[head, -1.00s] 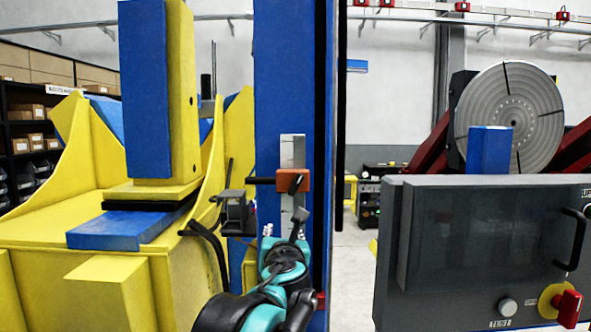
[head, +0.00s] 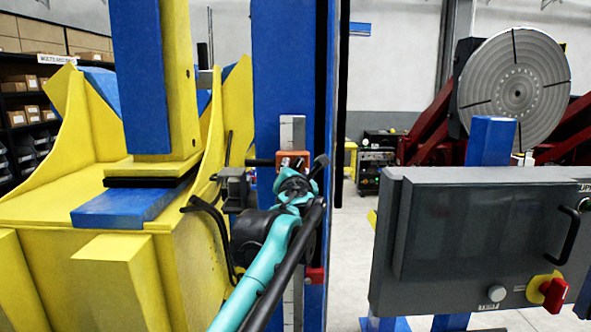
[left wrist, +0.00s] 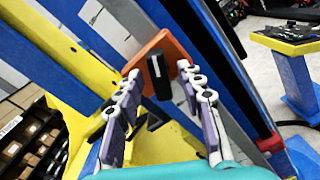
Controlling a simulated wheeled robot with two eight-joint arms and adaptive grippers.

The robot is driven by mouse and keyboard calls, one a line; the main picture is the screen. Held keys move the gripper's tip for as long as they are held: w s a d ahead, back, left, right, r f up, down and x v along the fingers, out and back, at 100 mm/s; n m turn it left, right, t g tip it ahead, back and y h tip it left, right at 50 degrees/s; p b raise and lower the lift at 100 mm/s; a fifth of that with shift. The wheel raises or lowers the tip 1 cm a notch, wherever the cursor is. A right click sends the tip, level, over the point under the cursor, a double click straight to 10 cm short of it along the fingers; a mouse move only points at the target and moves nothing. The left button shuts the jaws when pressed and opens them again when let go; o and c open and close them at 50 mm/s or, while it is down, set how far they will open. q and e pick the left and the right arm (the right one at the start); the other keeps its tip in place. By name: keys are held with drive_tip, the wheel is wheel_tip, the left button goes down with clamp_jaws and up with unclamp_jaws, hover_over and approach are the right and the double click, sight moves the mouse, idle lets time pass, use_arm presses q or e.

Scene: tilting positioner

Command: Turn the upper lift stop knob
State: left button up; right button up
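An orange stop block (head: 292,157) sits on the grey strip of the blue column in the head view, partly hidden by my left gripper (head: 296,182). In the left wrist view the orange block (left wrist: 172,47) carries a black knob (left wrist: 157,76) with a pale line on it. My left gripper (left wrist: 160,74) is open there. Its two fingers lie on either side of the knob in that picture, with gaps visible. I cannot tell whether the fingertips reach past the knob's face. My right gripper is in neither view.
The blue column (head: 279,60) stands behind my left gripper. A small red block (head: 315,275) is lower on it. A yellow frame (head: 110,255) is at the left. A grey control panel (head: 470,245) with a red switch stands at the right. Open floor lies between column and panel.

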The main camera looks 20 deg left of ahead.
use_arm(q)
drive_tip(key=shift+s, duration=0.1)
drive_tip(key=shift+c, duration=0.3)
clamp_jaws()
drive_tip(key=shift+n, duration=0.3)
drive_tip(key=n, duration=0.4)
drive_tip(key=shift+p, duration=0.35)
drive_tip(key=n, duration=0.6)
drive_tip(key=n+p, duration=0.1)
drive_tip(key=n, duration=0.6)
drive_tip(key=shift+d, duration=0.1)
drive_tip(key=n, duration=0.6)
drive_tip(key=shift+n, duration=0.3)
